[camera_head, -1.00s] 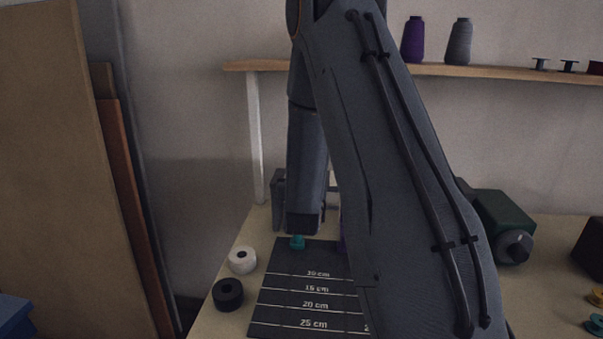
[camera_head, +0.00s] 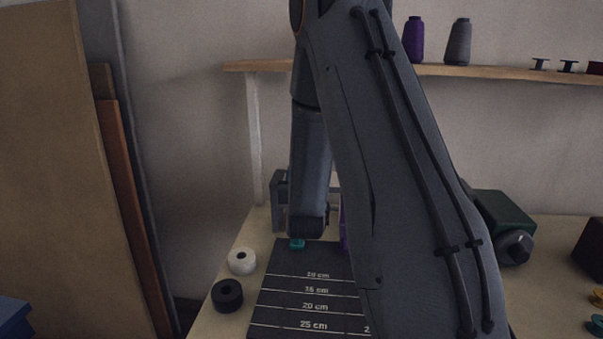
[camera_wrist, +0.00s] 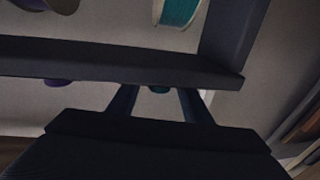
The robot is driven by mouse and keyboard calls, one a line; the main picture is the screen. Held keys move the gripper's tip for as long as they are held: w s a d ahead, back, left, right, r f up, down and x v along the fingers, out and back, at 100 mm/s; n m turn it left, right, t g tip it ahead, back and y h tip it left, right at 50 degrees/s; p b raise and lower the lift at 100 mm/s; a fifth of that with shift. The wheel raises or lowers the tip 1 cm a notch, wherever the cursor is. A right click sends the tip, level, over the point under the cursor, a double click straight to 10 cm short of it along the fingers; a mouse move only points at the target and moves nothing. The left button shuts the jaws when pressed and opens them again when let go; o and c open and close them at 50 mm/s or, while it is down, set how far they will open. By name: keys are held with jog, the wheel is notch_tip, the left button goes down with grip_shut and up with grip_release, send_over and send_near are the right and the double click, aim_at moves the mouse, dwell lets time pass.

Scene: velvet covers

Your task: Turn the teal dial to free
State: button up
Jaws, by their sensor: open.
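A small teal piece (camera_head: 297,244) shows just below the end of my arm, at the far edge of the dark measuring mat; my arm hides most of it. I cannot tell from this view whether it is the dial. In the wrist view my gripper (camera_wrist: 157,94) is open, its two fingers apart. A small teal patch (camera_wrist: 158,89) shows between the fingers, mostly covered by a dark bar in front. No dial marking or word "free" is readable. My gripper's fingers are hidden in the head view.
The measuring mat (camera_head: 291,304) lies on the table, with a white roll (camera_head: 242,262) and a black roll (camera_head: 228,296) to its left. A dark bar (camera_wrist: 110,62) crosses the wrist view, with a teal spool (camera_wrist: 180,11) above it. A green machine (camera_head: 500,212) stands right.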

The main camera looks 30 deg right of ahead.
jog(key=b+v, duration=0.1)
jog(key=v, duration=0.5)
jog(key=shift+s, duration=0.3)
jog(key=shift+a, duration=0.1)
